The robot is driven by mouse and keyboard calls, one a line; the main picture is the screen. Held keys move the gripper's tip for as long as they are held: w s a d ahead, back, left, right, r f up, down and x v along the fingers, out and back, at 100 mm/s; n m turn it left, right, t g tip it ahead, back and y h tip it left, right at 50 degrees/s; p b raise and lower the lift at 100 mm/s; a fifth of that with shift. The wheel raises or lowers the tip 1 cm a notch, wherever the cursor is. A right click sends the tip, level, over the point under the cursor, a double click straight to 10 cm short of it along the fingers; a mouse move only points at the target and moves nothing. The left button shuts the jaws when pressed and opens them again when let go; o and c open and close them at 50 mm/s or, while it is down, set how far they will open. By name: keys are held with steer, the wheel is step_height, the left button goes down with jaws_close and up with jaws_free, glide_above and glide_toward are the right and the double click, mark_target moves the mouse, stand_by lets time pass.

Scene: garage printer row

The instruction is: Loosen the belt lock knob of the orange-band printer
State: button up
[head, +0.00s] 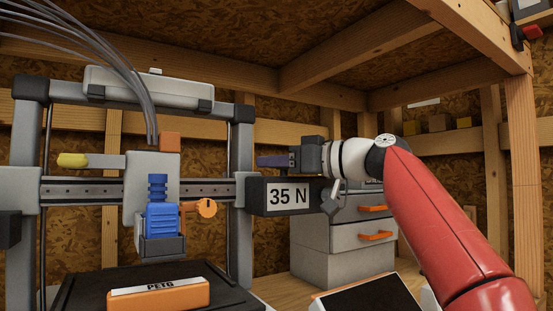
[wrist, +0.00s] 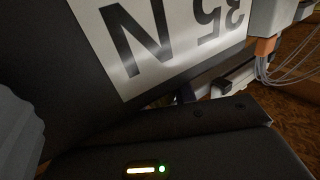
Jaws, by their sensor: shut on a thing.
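My gripper (head: 292,159) reaches in from the right, just above this box. It is shut on a dark purple bar-like piece (head: 270,161), which I take for the belt lock knob. The jaws hide part of it, and its mounting is not visible.
The blue-fronted print head (head: 160,215) with an orange round part (head: 207,208) is left of the box. A grey drawer cabinet (head: 340,245) stands behind my arm. A wooden shelf frame (head: 400,50) closes the space above and a post (head: 522,150) stands right.

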steer(key=shift+s+r+n+g+y, duration=0.1)
steer(key=shift+n+g+y, duration=0.2)
steer(key=shift+n+g, duration=0.3)
steer(key=o, duration=1)
steer(key=b+v, duration=0.1)
steer(key=v, duration=0.6)
steer(key=shift+d, duration=0.4)
steer(key=shift+s, duration=0.1)
